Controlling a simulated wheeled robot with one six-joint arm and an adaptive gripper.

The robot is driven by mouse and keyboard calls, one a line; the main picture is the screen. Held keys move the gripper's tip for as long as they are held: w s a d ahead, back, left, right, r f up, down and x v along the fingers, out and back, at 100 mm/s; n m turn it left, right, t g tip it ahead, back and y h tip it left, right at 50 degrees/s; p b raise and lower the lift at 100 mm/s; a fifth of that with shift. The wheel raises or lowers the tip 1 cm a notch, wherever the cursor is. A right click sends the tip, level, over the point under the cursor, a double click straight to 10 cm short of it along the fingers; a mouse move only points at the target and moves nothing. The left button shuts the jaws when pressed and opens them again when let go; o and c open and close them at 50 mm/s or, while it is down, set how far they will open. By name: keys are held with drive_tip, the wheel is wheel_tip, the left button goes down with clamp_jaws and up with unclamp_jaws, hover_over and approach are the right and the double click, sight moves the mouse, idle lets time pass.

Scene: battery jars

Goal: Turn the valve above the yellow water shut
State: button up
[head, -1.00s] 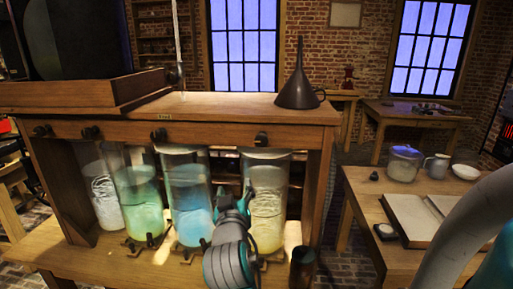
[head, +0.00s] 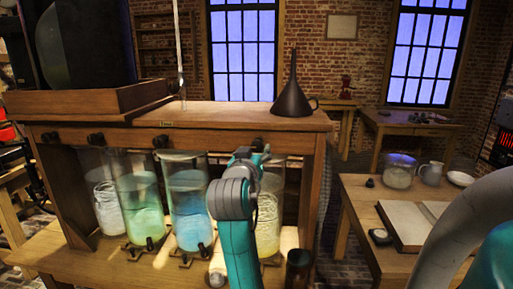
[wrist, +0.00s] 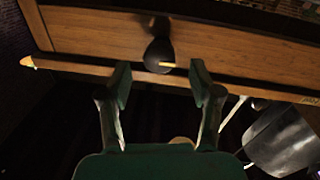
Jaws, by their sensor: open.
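The jar of yellow water (head: 269,222) stands at the right end of the row under the wooden shelf. Its dark valve (head: 258,142) sits on the shelf's front board above it, partly hidden by my gripper (head: 250,156). In the wrist view, a dark valve knob with a thin yellow mark (wrist: 159,53) is on the wooden board. My gripper (wrist: 159,84) is open and empty there, its fingertips on either side of the knob's line and just short of it. No contact shows.
Jars of blue (head: 188,210), green (head: 141,212) and whitish (head: 106,207) liquid stand to the left, with other valves (head: 162,141) along the board. A dark funnel (head: 293,98) stands on top. A side table (head: 355,205) is at right.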

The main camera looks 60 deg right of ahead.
sight(256, 148)
drive_tip(key=shift+x, duration=2.2)
drive_tip(key=c, duration=1.2)
drive_tip(key=shift+o, duration=0.2)
